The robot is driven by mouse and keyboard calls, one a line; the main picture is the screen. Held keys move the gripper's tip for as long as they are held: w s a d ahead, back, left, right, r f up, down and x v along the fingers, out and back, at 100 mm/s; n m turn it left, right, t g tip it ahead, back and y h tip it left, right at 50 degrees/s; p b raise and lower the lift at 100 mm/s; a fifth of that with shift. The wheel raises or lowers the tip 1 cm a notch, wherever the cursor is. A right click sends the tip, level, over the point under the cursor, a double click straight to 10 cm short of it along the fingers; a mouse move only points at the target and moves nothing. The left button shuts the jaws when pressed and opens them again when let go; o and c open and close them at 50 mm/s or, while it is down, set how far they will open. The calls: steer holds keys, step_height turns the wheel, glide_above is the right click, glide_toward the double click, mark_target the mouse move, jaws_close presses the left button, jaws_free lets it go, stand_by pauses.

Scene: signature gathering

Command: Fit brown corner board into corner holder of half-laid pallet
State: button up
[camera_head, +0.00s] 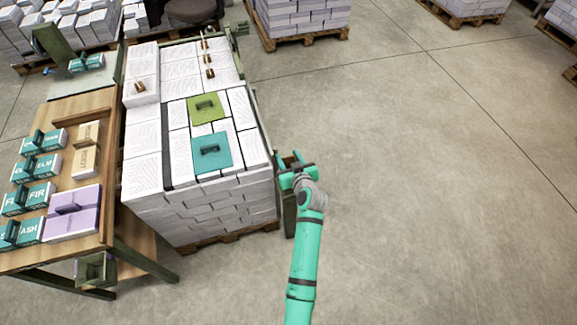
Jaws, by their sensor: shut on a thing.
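My gripper (296,172) is just right of the near right corner of the half-laid pallet stack (215,205). It is shut on a dark, narrow upright piece (289,218), which I take to be the corner board. Its colour looks olive-brown, and my gripper and wrist hide much of it. The piece stands beside the stack's corner, with a thin gap of floor seen between them lower down. I cannot make out a corner holder at this corner or tell whether the board touches one. A green bracket (241,29) shows at the stack's far right corner.
A wooden table (20,259) with teal, tan and purple blocks stands along the left. Green and teal handled pieces (207,108) lie on the stack, with small brown pieces behind. Other pallets (300,20) stand at the back. The floor (440,190) to the right is clear.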

steer(key=shift+f, duration=1.95)
steer(key=o, duration=1.3)
steer(key=m+h, duration=0.2)
glide_toward(288, 164)
steer(key=s+d+f, duration=0.2)
steer(key=s+f, duration=0.2)
steer(key=s, duration=0.8)
steer(key=s+r+m+h, duration=0.1)
steer(key=s+h, duration=0.1)
steer(key=s, duration=1)
steer(key=s+a+r+t, duration=0.1)
steer(key=s+r, duration=0.3)
steer(key=s, duration=0.1)
steer(key=s+r, duration=0.5)
steer(key=s, duration=0.1)
steer(key=s+a+r+t, duration=0.1)
steer(key=s+r, duration=0.4)
steer(key=s, duration=0.1)
steer(key=shift+s+a+m+t, duration=0.2)
steer(key=shift+a+m+t, duration=0.1)
steer(key=shift+a, duration=0.05)
